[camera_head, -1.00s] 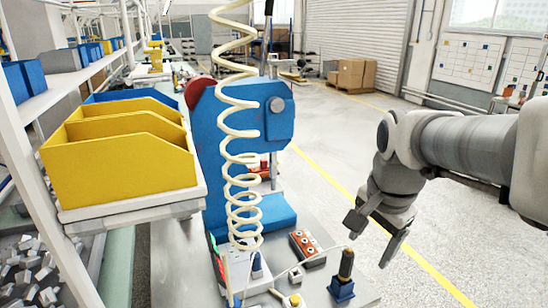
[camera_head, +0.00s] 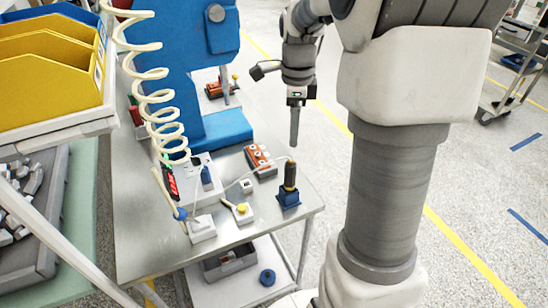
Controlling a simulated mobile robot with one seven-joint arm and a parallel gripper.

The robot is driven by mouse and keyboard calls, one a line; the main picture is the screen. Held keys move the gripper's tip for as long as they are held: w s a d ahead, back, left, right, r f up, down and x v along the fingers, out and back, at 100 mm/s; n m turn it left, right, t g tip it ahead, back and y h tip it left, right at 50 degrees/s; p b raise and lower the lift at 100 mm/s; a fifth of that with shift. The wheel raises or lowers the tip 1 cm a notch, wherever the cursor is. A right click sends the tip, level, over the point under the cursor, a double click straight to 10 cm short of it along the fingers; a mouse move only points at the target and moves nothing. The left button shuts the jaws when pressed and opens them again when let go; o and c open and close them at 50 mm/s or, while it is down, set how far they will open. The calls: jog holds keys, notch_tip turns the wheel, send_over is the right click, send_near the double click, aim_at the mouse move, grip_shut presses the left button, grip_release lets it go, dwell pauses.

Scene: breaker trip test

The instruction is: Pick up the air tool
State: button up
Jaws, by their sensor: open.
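A dark cylindrical tool (camera_head: 290,174) with a brass-coloured ring stands upright in a blue holder (camera_head: 289,198) near the right edge of the metal bench. A thin pale hose or cable runs to its top from the left. It looks like the air tool, though I cannot read any label. My gripper (camera_head: 294,144) points down, empty, and appears just above the tool in the picture. The gap in depth is hard to judge. Its fingers are seen edge-on, overlapping, so the opening between them is hidden.
Yellow bins (camera_head: 50,75) stand at left.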

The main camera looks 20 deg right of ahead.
aim_at(290, 176)
jog(key=f, duration=1.7)
jog(key=shift+w+f, duration=0.2)
jog(key=shift+f, duration=0.1)
grip_shut()
